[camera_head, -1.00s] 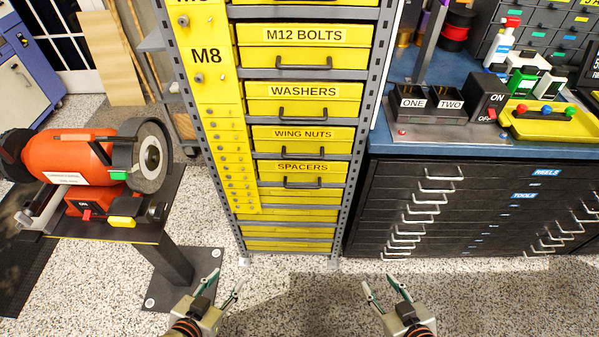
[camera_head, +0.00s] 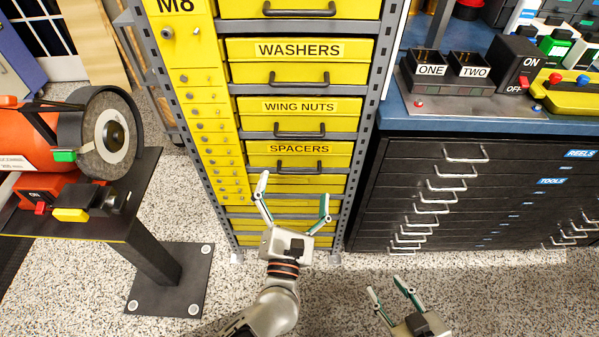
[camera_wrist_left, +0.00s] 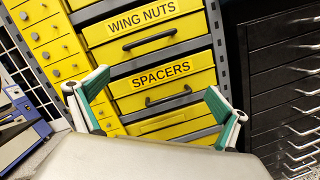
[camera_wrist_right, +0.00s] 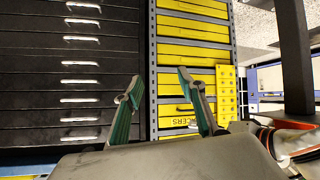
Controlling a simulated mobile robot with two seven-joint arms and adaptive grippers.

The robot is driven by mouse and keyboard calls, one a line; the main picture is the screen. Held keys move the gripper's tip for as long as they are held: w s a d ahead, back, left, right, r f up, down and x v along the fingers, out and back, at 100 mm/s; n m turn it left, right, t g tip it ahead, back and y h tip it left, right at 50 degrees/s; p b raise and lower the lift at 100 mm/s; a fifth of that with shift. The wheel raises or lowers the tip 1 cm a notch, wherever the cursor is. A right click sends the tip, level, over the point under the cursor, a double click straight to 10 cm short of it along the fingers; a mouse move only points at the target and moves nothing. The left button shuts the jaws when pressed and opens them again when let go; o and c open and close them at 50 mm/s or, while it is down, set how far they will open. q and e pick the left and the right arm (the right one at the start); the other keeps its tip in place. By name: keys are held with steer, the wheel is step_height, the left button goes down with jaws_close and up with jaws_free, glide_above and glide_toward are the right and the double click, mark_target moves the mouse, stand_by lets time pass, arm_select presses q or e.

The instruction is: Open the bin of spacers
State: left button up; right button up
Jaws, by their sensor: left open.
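The yellow spacers bin (camera_head: 322,152) sits in the grey rack below the wing nuts bin, flush with its neighbours, with a dark bar handle (camera_head: 298,167) on its front. In the left wrist view the spacers bin (camera_wrist_left: 139,83) and its handle (camera_wrist_left: 168,96) lie between my fingers. My left gripper (camera_head: 294,203) is open and empty in front of the rack, just below the spacers handle in the head view, apart from it. My right gripper (camera_head: 389,293) is open and empty, low in front of the black drawer cabinet; its wrist view (camera_wrist_right: 156,88) shows the rack and cabinet.
The wing nuts bin (camera_head: 246,107) and washers bin (camera_head: 243,73) are above. A black drawer cabinet (camera_head: 375,190) stands to the right. A bench grinder (camera_head: 40,140) on a pedestal stands left. Speckled floor (camera_head: 350,300) in front is clear.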

mark_target(299, 174)
arm_select(q)
step_height(299, 174, down, 6)
steer(key=w+n+g+y+b, duration=0.2)
steer(key=n, duration=0.5)
steer(key=w, duration=0.8)
steer(key=shift+d+f, duration=0.2)
steer(key=shift+d, duration=0.1)
steer(key=c, duration=1.6)
steer(key=shift+o, duration=0.2)
steer(key=shift+s, duration=0.2)
